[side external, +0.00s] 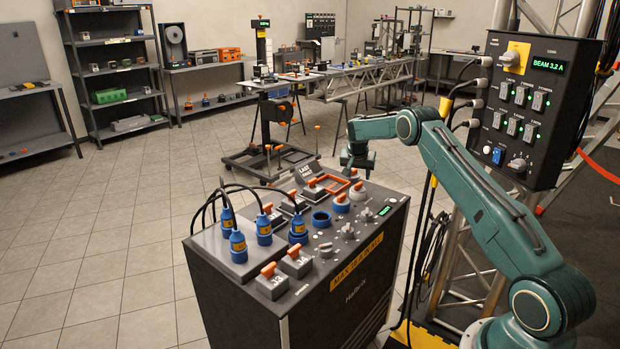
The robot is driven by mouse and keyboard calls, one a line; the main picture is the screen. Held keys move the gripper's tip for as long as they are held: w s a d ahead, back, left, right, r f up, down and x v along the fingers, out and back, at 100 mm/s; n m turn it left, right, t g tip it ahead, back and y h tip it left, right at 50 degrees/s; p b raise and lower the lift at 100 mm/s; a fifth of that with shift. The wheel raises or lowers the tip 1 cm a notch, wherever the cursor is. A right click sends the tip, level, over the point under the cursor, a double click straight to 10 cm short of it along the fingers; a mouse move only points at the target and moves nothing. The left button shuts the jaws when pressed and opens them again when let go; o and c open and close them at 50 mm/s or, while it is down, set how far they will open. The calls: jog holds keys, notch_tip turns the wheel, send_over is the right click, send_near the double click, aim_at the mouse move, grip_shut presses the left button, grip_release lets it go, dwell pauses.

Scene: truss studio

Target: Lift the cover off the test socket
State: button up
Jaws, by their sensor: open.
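On the console's top (215,247), a blue round socket with a pale cap and orange grip (341,203) stands near the far right edge. A similar pale cap with an orange grip (357,191) is just behind it. An uncapped blue ring socket (320,219) lies in front of them. I cannot tell which of these is the test socket and its cover. My gripper (357,167) is open and points down above the console's far right corner, apart from the caps. Its fingers are small and dark here, and nothing shows between them.
Blue plugs with black cables (238,246) stand on the console's left side. Grey blocks with orange tops (271,281) are at the front and middle. An orange frame (333,183) and a "LAST CHECK" sign (307,170) are at the back. A control box (530,108) hangs at right.

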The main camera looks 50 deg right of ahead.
aim_at(359, 183)
jog(key=shift+x, duration=2.6)
jog(key=shift+s+a+f, duration=0.1)
jog(key=shift+a, duration=0.05)
jog(key=shift+c, duration=0.2)
grip_shut()
